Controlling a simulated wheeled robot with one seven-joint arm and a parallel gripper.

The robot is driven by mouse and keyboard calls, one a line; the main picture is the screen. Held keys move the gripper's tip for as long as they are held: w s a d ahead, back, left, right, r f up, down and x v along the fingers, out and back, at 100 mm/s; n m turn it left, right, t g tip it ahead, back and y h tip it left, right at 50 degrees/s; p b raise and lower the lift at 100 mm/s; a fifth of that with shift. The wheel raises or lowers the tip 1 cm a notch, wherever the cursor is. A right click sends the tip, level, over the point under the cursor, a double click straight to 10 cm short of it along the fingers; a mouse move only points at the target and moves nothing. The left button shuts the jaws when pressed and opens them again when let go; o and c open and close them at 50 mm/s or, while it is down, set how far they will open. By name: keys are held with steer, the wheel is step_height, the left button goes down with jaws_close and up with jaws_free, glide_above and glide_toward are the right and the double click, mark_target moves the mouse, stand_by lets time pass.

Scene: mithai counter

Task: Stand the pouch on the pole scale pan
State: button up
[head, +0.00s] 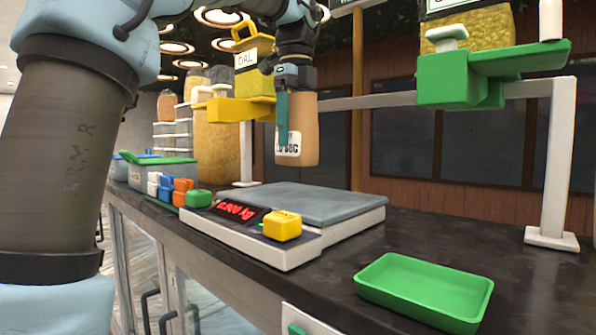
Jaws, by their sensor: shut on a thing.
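My gripper (287,95) is shut on a tan pouch (305,130) with a white label, at the top centre of the head view. A teal finger lies against the pouch's near side; the other finger is hidden. The pouch hangs upright in the air, with its lower end above the scale and apart from it. The scale's grey flat pan (290,203) is bare. Its red display (237,211) seems to read 0.900 kg, though the digits are small. I cannot tell whether a pole belongs to this scale.
A green tray (425,290) lies empty at the right. A white frame (552,160) carries green and yellow dispensers overhead. Crates and jars (217,150) stand at the left back.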

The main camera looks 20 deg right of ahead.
mark_target(296, 99)
steer(key=shift+f, duration=2.95)
steer(key=shift+f, duration=0.1)
steer(key=o, duration=1.3)
step_height(296, 99, up, 11)
steer(key=shift+r+p, duration=0.15)
steer(key=shift+p, duration=0.2)
steer(key=shift+r, duration=0.45)
